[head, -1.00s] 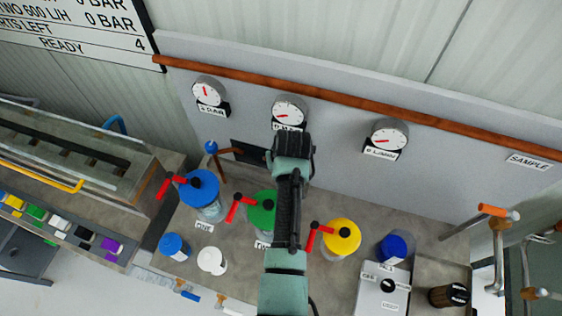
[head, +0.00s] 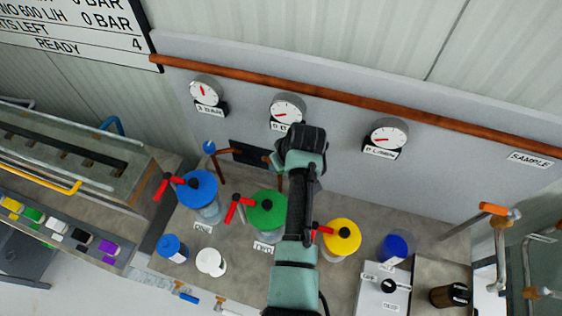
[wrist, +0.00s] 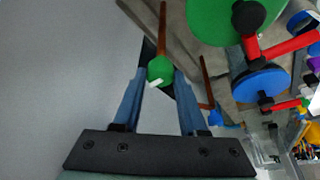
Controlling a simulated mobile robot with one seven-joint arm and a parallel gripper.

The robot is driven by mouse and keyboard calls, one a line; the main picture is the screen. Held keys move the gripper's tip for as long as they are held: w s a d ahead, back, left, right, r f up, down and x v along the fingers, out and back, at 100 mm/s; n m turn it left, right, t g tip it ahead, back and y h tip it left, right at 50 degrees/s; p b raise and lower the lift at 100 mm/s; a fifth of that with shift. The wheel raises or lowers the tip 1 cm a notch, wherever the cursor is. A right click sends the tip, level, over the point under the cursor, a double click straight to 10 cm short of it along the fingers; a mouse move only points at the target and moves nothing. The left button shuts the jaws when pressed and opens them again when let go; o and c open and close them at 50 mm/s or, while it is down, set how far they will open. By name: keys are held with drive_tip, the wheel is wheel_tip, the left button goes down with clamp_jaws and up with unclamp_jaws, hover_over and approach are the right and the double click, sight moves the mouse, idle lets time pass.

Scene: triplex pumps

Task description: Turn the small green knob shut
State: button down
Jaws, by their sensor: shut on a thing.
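The small green knob (wrist: 160,68) shows in the wrist view on a copper pipe, with a short white mark on its face. My gripper (wrist: 161,78) has its two blue fingers on either side of the knob, shut on it. In the head view my wrist (head: 300,150) covers the knob and the fingers, in front of the wall panel behind the green-topped pump (head: 266,209).
A blue-topped pump (head: 198,187) stands left of the green one and a yellow-topped pump (head: 341,236) right of it, each with red handles. Three gauges are on the panel. The small blue knob (wrist: 222,118) is close to my right finger in the wrist view.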

drive_tip(key=shift+c, duration=2.2)
unclamp_jaws()
drive_tip(key=b+v, duration=0.2)
drive_tip(key=v, duration=1.1)
